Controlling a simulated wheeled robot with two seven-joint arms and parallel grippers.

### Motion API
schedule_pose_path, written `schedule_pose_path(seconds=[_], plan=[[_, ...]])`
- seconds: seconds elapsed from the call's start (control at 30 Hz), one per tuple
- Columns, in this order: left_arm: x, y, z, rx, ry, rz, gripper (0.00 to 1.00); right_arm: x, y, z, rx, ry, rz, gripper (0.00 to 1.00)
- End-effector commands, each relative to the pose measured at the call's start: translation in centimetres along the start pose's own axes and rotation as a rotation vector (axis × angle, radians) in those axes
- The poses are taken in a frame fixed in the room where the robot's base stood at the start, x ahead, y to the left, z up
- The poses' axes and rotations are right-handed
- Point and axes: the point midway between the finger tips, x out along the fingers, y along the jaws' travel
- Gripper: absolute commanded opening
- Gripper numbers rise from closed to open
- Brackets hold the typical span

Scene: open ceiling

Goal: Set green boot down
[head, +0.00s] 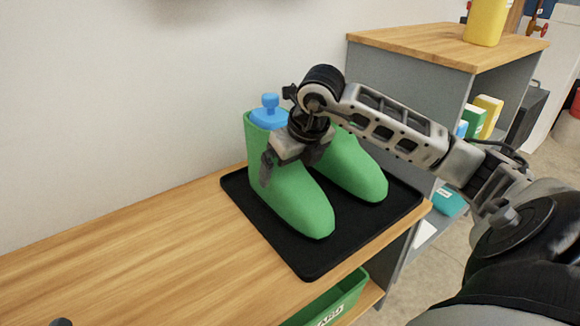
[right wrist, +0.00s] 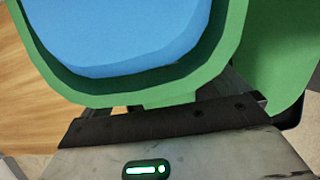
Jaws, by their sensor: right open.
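Two green boots stand upright side by side on a black tray (head: 312,262) at the right end of the wooden counter. The nearer boot (head: 298,205) has a blue insert with a knob (head: 270,112) in its top opening. The farther boot (head: 355,170) is partly hidden behind my right gripper (head: 285,165). That gripper is open at the top of the nearer boot, with one finger beside its shaft. In the right wrist view the boot's green rim (right wrist: 150,98) surrounds the blue insert (right wrist: 115,35) just ahead of the gripper. My left gripper is not seen.
The wooden counter (head: 130,265) is clear to the left of the tray. A green bin (head: 335,300) sits on a shelf below. A taller shelf unit (head: 410,85) at the back right carries a yellow container (head: 485,22). A wall stands behind the counter.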

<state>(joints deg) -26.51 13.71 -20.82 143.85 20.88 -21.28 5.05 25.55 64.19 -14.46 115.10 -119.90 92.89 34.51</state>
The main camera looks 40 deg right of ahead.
Motion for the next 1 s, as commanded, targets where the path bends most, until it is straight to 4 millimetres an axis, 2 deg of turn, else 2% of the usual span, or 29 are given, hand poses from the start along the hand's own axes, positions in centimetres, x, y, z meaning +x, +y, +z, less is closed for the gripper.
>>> schedule_pose_path(seconds=[0.1, 0.3, 0.5, 0.67, 0.87, 0.97, 1.0], plan=[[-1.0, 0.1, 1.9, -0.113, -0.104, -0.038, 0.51, -2.8, -0.1, 0.2, -0.003, -0.003, -0.004, 1.0], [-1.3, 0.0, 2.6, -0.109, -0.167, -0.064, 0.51, -7.1, -0.1, 0.2, -0.002, -0.003, -0.004, 1.0], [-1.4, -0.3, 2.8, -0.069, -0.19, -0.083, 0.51, -10.1, -0.1, 0.1, -0.001, -0.001, -0.003, 1.0], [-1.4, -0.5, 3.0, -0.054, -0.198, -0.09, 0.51, -10.9, 0.0, 0.0, -0.001, 0.0, -0.002, 1.0], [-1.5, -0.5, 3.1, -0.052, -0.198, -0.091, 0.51, -10.6, 0.6, -0.2, -0.009, 0.007, 0.022, 1.0], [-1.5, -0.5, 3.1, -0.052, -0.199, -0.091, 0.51, -9.3, 3.7, -1.4, -0.05, 0.042, 0.154, 1.0], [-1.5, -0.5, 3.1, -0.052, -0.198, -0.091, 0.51, -8.6, 6.0, -2.3, -0.071, 0.065, 0.252, 1.0]])
